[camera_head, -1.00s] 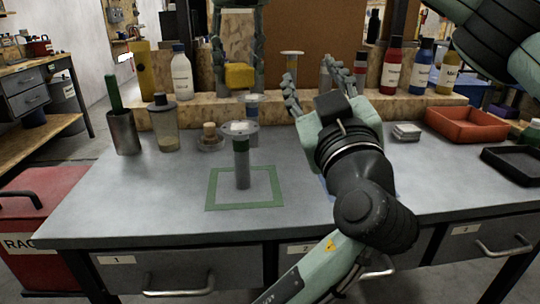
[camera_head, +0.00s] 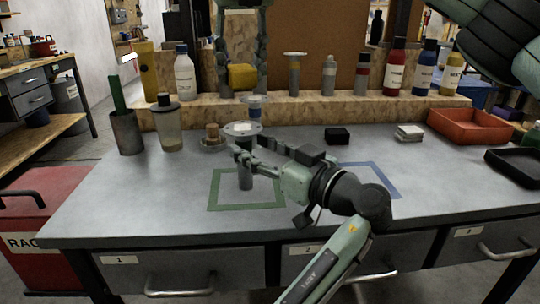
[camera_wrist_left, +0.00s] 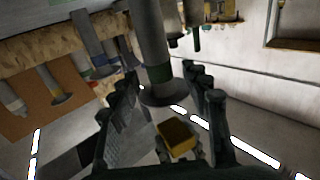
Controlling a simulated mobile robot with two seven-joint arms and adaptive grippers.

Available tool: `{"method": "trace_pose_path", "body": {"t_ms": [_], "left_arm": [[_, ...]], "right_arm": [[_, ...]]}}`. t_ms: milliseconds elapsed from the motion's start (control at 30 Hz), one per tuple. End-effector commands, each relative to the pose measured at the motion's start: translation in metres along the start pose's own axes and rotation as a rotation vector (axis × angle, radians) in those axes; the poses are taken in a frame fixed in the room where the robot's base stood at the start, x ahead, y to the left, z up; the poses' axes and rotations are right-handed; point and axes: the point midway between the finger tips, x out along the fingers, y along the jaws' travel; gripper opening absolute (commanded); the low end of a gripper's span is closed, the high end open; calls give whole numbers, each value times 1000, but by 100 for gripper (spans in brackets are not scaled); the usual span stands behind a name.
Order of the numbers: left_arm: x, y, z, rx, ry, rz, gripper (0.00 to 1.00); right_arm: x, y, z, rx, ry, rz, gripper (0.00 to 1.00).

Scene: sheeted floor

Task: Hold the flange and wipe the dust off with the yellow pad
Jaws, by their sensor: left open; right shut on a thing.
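The flange (camera_head: 242,129) is a grey disc with a pale patch on top. It stands upright on its stem over the green square outline (camera_head: 215,190) on the bench. My left gripper (camera_head: 240,158) is open at the stem, below the disc. In the left wrist view the flange (camera_wrist_left: 165,93) appears inverted between the open fingers (camera_wrist_left: 165,105); contact cannot be told. My right gripper (camera_head: 242,62) points down at the back and is shut on the yellow pad (camera_head: 241,77), apart from the flange. The pad also shows in the left wrist view (camera_wrist_left: 177,136).
A shaker jar (camera_head: 168,128), a cork-topped dish (camera_head: 212,140) and a blue-collared part (camera_head: 254,106) stand near the flange. A black block (camera_head: 337,135), a red tray (camera_head: 468,126) and a blue square outline (camera_head: 385,182) lie to the right.

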Motion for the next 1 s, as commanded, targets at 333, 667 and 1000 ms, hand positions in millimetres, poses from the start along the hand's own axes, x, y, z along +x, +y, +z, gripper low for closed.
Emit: {"method": "trace_pose_path", "body": {"t_ms": [333,667,1000], "left_arm": [[60,0,0,2,1,0,47],[74,0,0,0,0,2,47],[74,0,0,1,-1,2,25]], "right_arm": [[0,0,0,0,0,0,16],[0,0,0,0,0,0,16],[0,0,0,0,0,0,16]]}}
